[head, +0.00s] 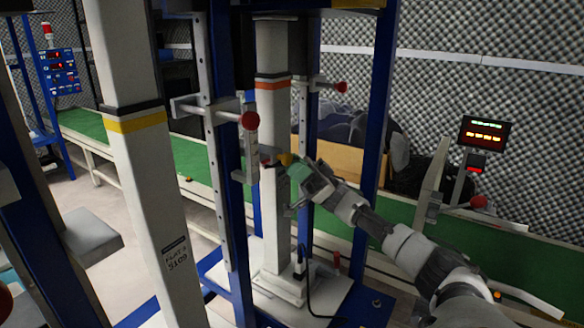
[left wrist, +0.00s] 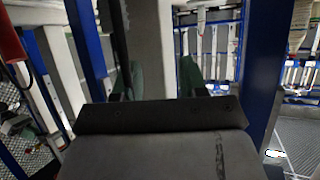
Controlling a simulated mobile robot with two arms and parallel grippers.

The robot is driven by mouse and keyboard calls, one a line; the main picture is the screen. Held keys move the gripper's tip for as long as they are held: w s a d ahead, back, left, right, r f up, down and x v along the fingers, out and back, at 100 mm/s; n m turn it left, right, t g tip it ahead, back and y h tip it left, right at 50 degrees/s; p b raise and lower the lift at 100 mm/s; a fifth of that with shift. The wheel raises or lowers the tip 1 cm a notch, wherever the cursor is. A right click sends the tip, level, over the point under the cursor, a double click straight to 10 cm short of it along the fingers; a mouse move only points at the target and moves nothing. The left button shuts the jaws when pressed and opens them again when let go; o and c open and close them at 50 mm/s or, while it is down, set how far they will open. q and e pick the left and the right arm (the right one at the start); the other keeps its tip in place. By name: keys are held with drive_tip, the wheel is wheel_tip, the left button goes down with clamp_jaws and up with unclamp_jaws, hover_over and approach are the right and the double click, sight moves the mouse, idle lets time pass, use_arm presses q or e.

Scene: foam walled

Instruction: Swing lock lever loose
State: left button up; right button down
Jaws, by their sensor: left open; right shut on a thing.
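My right gripper (head: 290,165), with green fingers, reaches in from the right to the white column (head: 273,110) inside the blue frame. It is shut on a small part at the column's front, which looks like the lock lever (head: 269,160); yellow and red show at the fingertips, and the fingers hide most of it. My left gripper (left wrist: 157,78) shows only in the left wrist view, its two green fingers apart and nothing seen between them. A pale post stands beyond them.
A blue upright (head: 222,180) with a red-knobbed handle (head: 250,120) stands just left of the column. Another red knob (head: 341,87) is behind it. A second white column (head: 150,150) stands nearer left. A green conveyor (head: 430,220) runs behind.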

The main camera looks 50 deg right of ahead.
drive_tip(key=c, duration=1.1)
unclamp_jaws()
drive_tip(key=shift+r, duration=0.4)
wheel_tip(320, 180, up, 4)
drive_tip(key=shift+s+f+p, duration=0.1)
drive_tip(key=shift+f+p, duration=0.05)
drive_tip(key=shift+p, duration=0.6)
use_arm(q)
drive_tip(key=s+a+f+g+y+p, duration=0.2)
drive_tip(key=s+a+f+g, duration=0.2)
drive_tip(key=s+g, duration=0.4)
drive_tip(key=shift+s+g+p, duration=0.4)
drive_tip(key=shift+s, duration=0.9)
use_arm(e)
drive_tip(key=shift+s+d+r, duration=0.55)
drive_tip(key=shift+s+r, duration=0.55)
drive_tip(key=shift+s, duration=0.75)
drive_tip(key=shift+s+d+r, duration=0.5)
drive_tip(key=shift+s+r, duration=0.55)
drive_tip(key=shift+s, duration=0.75)
drive_tip(key=shift+s+d+r, duration=0.55)
drive_tip(key=shift+s+r, duration=0.55)
drive_tip(key=shift+s, duration=0.75)
